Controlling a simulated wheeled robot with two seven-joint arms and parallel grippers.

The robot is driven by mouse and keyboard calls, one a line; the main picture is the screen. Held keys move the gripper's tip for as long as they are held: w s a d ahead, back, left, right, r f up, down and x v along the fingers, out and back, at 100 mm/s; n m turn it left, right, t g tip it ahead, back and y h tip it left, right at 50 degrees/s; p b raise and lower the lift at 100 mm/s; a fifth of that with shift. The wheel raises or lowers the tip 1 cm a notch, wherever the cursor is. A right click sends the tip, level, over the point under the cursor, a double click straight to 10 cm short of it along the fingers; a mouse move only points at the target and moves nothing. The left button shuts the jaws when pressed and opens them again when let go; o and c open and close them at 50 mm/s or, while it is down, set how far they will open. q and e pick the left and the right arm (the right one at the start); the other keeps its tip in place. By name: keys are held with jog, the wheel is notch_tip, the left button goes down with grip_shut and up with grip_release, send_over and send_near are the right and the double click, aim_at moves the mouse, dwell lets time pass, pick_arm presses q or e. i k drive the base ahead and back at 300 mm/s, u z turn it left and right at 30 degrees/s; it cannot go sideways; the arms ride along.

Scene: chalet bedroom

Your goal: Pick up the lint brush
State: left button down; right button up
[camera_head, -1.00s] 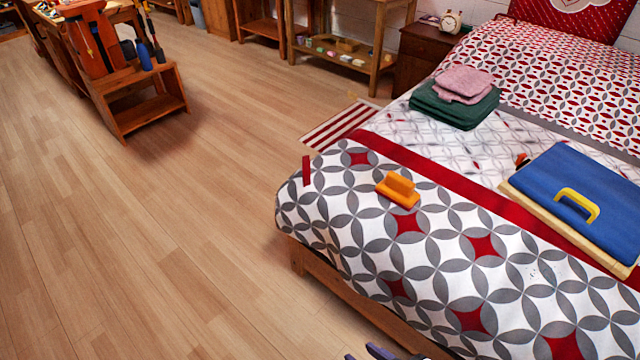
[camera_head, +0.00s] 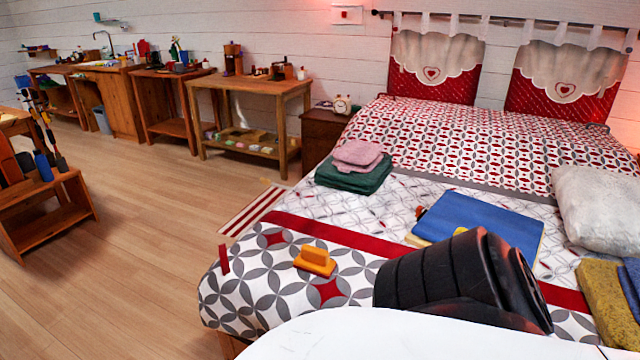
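An orange brush with a flat base and a raised grip, which looks like the lint brush (camera_head: 315,261), lies on the patterned bed cover (camera_head: 240,295) near the bed's foot, left of the blue case. Nothing touches it except the cover. Neither of my grippers shows in the head view. A black ribbed link and a white part of my own body fill the bottom right and hide part of the bed.
A blue case (camera_head: 490,222) lies on a pale board, right of the brush. Green towels (camera_head: 350,182) with pink cloths (camera_head: 358,154) on top lie farther up. A white pillow (camera_head: 598,208) and a yellow folded cloth (camera_head: 598,295) are at right. Open floor lies left.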

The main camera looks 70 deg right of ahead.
aim_at(313, 260)
jog(key=k, duration=0.9)
jog(key=z, duration=1.25)
jog(key=i, duration=0.6)
jog(key=z, duration=0.05)
